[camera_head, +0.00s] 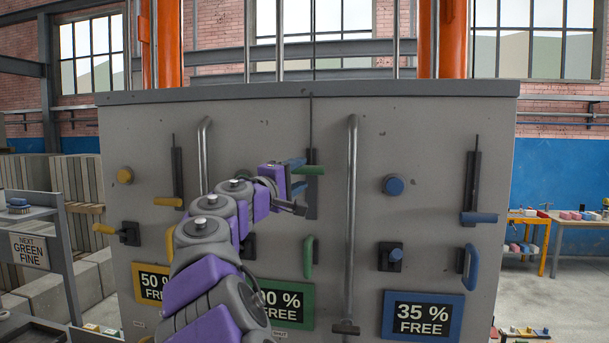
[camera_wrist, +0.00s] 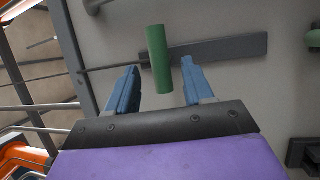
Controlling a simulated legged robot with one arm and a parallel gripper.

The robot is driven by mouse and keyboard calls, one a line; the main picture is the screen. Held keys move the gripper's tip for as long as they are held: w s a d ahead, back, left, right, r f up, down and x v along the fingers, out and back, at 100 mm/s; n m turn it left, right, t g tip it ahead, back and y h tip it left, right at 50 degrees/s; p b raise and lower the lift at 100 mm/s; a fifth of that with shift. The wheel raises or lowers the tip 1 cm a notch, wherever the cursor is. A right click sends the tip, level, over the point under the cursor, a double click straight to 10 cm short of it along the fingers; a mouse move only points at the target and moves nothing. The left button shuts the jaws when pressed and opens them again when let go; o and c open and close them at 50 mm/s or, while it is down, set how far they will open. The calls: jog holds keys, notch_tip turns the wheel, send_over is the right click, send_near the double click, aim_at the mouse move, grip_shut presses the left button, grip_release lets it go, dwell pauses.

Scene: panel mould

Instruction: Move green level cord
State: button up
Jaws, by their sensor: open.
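The green level cord has a green bar handle (camera_head: 314,170) on a dark vertical plate, with a thin dark cord running up from it to the panel top. In the wrist view the green handle (camera_wrist: 158,50) is a cylinder, and its near end lies between my two blue fingers. The dark plate (camera_wrist: 230,48) lies behind it. My gripper (camera_head: 300,176) is open at the handle, with a visible gap to each finger in the wrist view (camera_wrist: 160,68). My arm hides part of the panel's lower middle.
The grey panel (camera_head: 250,120) also bears a yellow level handle (camera_head: 168,202) at left and a blue one (camera_head: 479,218) at right. A vertical metal pipe (camera_head: 351,200) stands just right of the green cord. A green grip (camera_head: 309,258) sits below it.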

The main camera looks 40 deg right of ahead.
jog(key=b+v, duration=0.1)
jog(key=v, duration=1.2)
jog(key=shift+w+f, duration=0.1)
jog(key=shift+w, duration=0.05)
jog(key=s+a+f+g+y+b, duration=0.1)
jog(key=s+f+y+b, duration=0.35)
jog(key=f, duration=0.85)
jog(key=s+f+m+g+y+b, duration=0.1)
jog(key=s+f+y+b, duration=0.35)
jog(key=f, duration=0.85)
jog(key=s+a+f+y+b, duration=0.1)
jog(key=s+f+y+b, duration=0.15)
jog(key=s+f, duration=0.7)
jog(key=s+a+f+g+y+b, duration=0.1)
jog(key=s+a+f+g+y, duration=0.2)
jog(key=s+a+f, duration=0.6)
jog(key=s+a+f+m+g+y+b, duration=0.1)
jog(key=s+a+f+g+y+b, duration=0.1)
jog(key=s+a+f, duration=0.7)
notch_tip(320, 180, down, 5)
jog(key=shift+s+r+m+g+y, duration=0.1)
jog(key=shift+s+m+g+y, duration=0.3)
jog(key=shift+y, duration=0.85)
